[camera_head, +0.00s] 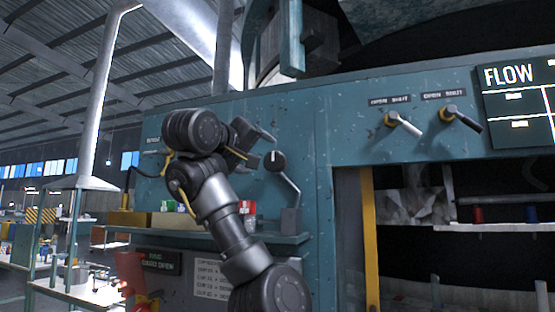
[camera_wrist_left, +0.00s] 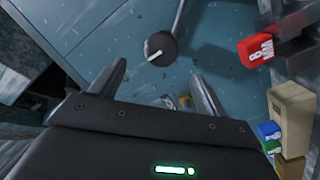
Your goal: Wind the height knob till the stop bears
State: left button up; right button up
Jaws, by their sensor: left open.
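A round black knob (camera_head: 275,160) with a white pointer mark sits on the teal panel, and it also shows in the left wrist view (camera_wrist_left: 161,49). A thin metal rod (camera_head: 289,184) runs between the knob and a grey block (camera_head: 291,220) on the shelf. I cannot read any label naming it the height knob, and I cannot pick out a stop. My left gripper (camera_head: 259,147) is open just left of the knob. In the left wrist view the knob appears beyond the open fingers (camera_wrist_left: 158,72), with nothing between them. My right gripper is not in view.
A shelf (camera_head: 265,238) below the knob holds small boxes, including a red box (camera_wrist_left: 257,49). Two levers (camera_head: 405,123) (camera_head: 461,118) stick out of the panel at right, near the FLOW board (camera_head: 515,98). A dark opening with a yellow post (camera_head: 369,240) lies below them.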

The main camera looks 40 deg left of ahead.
aim_at(271, 159)
pick_arm(q)
jog(key=p+x, duration=0.2)
jog(key=x, duration=0.1)
jog(key=shift+a+r, duration=0.2)
jog(key=shift+a, duration=0.1)
jog(key=p+x, duration=0.3)
jog(key=x, duration=0.3)
jog(key=shift+d+f, duration=0.1)
jog(key=shift+f, duration=0.05)
jog(key=shift+w+p, duration=0.2)
jog(key=shift+p, duration=0.1)
jog(key=shift+w+f, duration=0.2)
jog(key=shift+w, duration=0.05)
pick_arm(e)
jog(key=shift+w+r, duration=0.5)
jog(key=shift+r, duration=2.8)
pick_arm(q)
jog(key=c, duration=1)
jog(key=shift+o, duration=0.2)
jog(key=shift+f+m+b, duration=0.1)
jog(key=shift+m+b, duration=1.4)
jog(key=m+b, duration=0.2)
jog(key=shift+m+g, duration=0.4)
jog(key=shift+r+m+b, duration=0.25)
jog(key=shift+m+b, duration=0.1)
jog(key=shift+m, duration=0.45)
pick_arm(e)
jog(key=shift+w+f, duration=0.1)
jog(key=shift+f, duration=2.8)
